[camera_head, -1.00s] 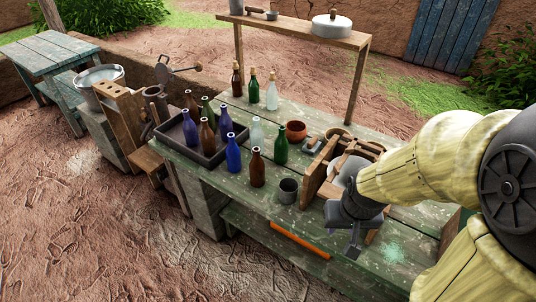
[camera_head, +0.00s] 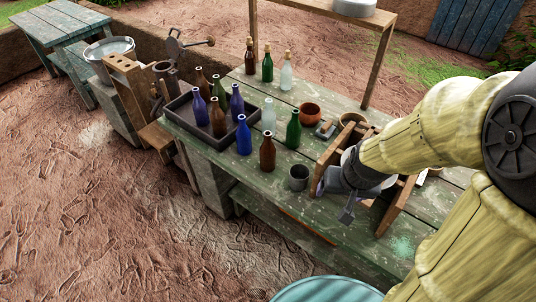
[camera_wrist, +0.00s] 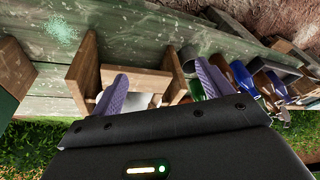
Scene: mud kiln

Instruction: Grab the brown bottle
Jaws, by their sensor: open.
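A brown bottle (camera_head: 267,152) stands upright near the front edge of the green worktable (camera_head: 340,240), between a blue bottle (camera_head: 244,136) and a grey cup (camera_head: 299,178). My gripper (camera_head: 334,198) is open and empty, right of the grey cup and beside a wooden rack. In the wrist view its two purple fingers (camera_wrist: 161,76) are spread, with the rack behind them and bottles crowded at the right.
A green bottle (camera_head: 293,129) and a clear bottle (camera_head: 268,117) stand behind the front brown bottle. The wooden rack (camera_head: 326,163) stands close to my gripper. A clay bowl (camera_head: 310,112) sits farther back. A shelf (camera_head: 335,14) on posts spans the table's rear.

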